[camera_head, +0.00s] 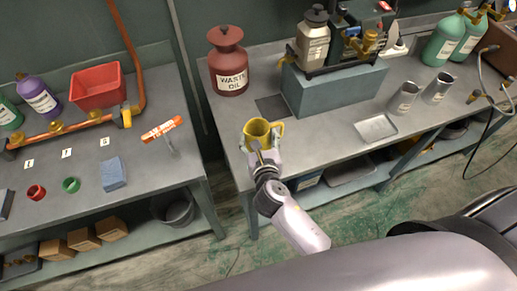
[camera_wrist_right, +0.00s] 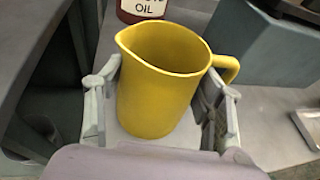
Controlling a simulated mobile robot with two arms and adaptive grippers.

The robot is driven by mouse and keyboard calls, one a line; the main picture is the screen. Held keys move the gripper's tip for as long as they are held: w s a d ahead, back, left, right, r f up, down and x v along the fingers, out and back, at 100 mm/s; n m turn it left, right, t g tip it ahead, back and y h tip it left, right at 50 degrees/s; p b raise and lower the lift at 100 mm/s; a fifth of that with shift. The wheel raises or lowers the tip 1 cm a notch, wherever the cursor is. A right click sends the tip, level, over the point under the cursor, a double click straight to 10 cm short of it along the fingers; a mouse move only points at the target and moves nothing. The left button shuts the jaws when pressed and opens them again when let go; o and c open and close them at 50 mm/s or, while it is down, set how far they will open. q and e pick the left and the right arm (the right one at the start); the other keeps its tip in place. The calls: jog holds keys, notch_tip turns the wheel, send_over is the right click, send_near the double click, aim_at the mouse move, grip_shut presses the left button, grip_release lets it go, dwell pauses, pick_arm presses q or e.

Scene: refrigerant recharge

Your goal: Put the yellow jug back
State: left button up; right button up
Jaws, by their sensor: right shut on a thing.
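The yellow jug (camera_head: 257,131) is at the front left corner of the right-hand bench. My right gripper (camera_head: 261,147) is shut on it. In the right wrist view the jug (camera_wrist_right: 160,85) stands upright between the two fingers of the gripper (camera_wrist_right: 160,105), with its spout to the left and its handle to the right. I cannot tell whether its base touches the bench. A dark square mat (camera_head: 272,107) lies on the bench just behind the jug. My left gripper is not in view.
A red waste oil can (camera_head: 229,65) stands behind the jug. A grey-blue block (camera_head: 333,84) carries a metal canister (camera_head: 313,40) and equipment. Two metal cups (camera_head: 404,98) and a shallow tray (camera_head: 375,128) sit to the right. A gap separates the left bench (camera_head: 140,165).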

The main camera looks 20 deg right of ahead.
jog(key=shift+f, duration=0.7)
notch_tip(320, 180, down, 4)
jog(key=shift+r+b, duration=0.25)
jog(key=shift+b, duration=0.5)
jog(key=shift+f, duration=0.2)
jog(key=shift+f, duration=0.1)
jog(key=o, duration=1.3)
jog(key=shift+c, duration=0.2)
